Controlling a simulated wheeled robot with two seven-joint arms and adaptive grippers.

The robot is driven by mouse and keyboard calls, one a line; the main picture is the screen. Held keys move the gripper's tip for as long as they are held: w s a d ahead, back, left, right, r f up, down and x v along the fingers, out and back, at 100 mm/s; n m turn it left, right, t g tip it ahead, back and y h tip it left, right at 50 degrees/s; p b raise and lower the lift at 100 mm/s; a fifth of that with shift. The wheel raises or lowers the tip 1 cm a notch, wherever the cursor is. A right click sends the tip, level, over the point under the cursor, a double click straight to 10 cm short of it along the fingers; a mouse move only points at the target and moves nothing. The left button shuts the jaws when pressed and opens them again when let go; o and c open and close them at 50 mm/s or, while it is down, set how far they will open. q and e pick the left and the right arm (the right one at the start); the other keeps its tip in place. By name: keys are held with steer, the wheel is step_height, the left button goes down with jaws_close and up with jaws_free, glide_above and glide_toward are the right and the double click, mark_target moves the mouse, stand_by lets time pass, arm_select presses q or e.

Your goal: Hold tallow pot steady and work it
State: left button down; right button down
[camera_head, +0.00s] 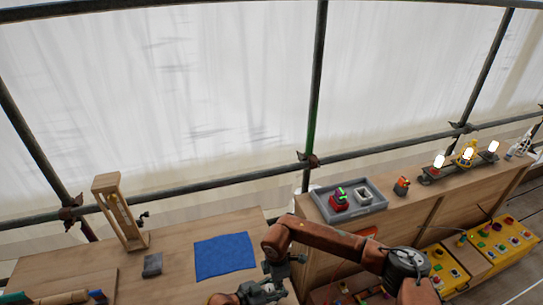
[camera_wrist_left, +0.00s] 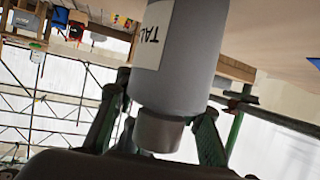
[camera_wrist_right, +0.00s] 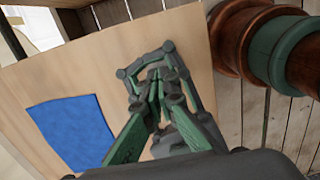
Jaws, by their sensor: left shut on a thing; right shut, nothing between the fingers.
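The tallow pot (camera_wrist_left: 185,60) is a grey cylinder with a pale label reading "TAL" and a narrower grey end. It appears upside down in the left wrist view. My left gripper (camera_wrist_left: 160,128) is shut around that narrower end, one finger on each side. My right gripper (camera_wrist_right: 155,85) is shut with nothing between its fingers, above the wooden bench. In the head view my right gripper (camera_head: 280,272) is low in the middle, close to my left arm's parts. I cannot pick out the pot in the head view.
A blue cloth (camera_head: 225,256) lies on the bench, with a small grey block (camera_head: 152,265) and a wooden frame with a crank (camera_head: 122,212) to its left. A grey tray (camera_head: 348,200) with items stands on the right counter. Lamps (camera_head: 468,154) and yellow boxes (camera_head: 498,240) are further right.

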steer(key=shift+a, duration=0.25)
stand_by(0.7)
arm_select(q)
steer(key=shift+d, duration=0.1)
arm_select(e)
steer(key=shift+w+a, duration=0.15)
step_height(320, 180, up, 6)
steer(key=shift+d, duration=0.4)
stand_by(0.6)
steer(key=shift+w, duration=0.1)
arm_select(q)
steer(key=c, duration=1.2)
jaws_free()
